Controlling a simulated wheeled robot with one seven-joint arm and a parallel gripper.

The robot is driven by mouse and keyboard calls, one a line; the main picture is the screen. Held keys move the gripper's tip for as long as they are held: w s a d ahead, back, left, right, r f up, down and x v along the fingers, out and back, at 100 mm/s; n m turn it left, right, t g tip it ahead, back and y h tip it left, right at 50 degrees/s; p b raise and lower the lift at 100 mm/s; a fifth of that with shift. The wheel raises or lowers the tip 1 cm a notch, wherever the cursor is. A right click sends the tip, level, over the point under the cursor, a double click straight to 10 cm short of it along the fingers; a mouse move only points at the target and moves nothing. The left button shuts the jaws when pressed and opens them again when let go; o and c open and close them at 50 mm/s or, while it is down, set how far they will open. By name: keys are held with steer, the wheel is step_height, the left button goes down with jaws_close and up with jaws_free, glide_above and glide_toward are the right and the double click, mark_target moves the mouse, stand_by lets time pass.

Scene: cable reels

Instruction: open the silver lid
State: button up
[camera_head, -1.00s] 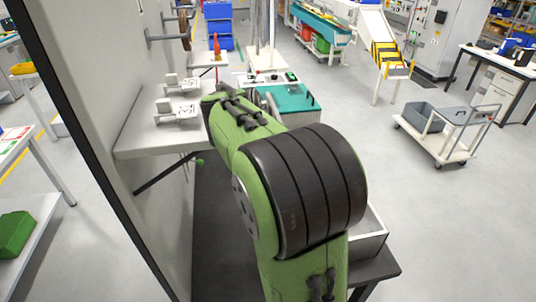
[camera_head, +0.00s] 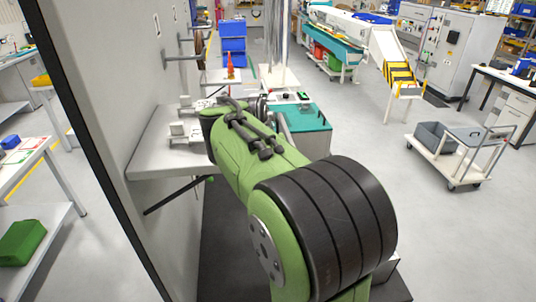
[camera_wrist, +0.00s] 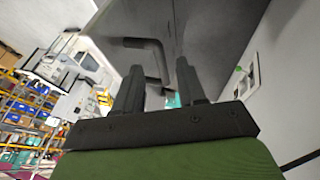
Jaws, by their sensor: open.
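In the wrist view a smooth grey metal panel (camera_wrist: 208,32) with a dark bent handle (camera_wrist: 146,44) fills the upper middle. It looks like the silver lid, though its full outline is not visible. My gripper (camera_wrist: 160,65) is open, with its two dark fingers apart. The handle shows between and just beyond the fingertips; I cannot tell whether they touch it. Nothing is held. In the head view my green arm reaches away towards a teal-topped box (camera_head: 303,118). My arm hides the fingers and the lid there.
A grey wall panel stands left of my arm, with a white shelf (camera_head: 150,150) holding small blocks (camera_head: 184,132). A black lever (camera_head: 178,194) sticks out below the shelf. A cart (camera_head: 455,160) with a grey bin stands at right. The floor between is clear.

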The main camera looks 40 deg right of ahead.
steer(key=p+v, duration=0.2)
steer(key=v, duration=0.9)
steer(key=shift+s+a+r, duration=0.1)
steer(key=shift+s, duration=0.05)
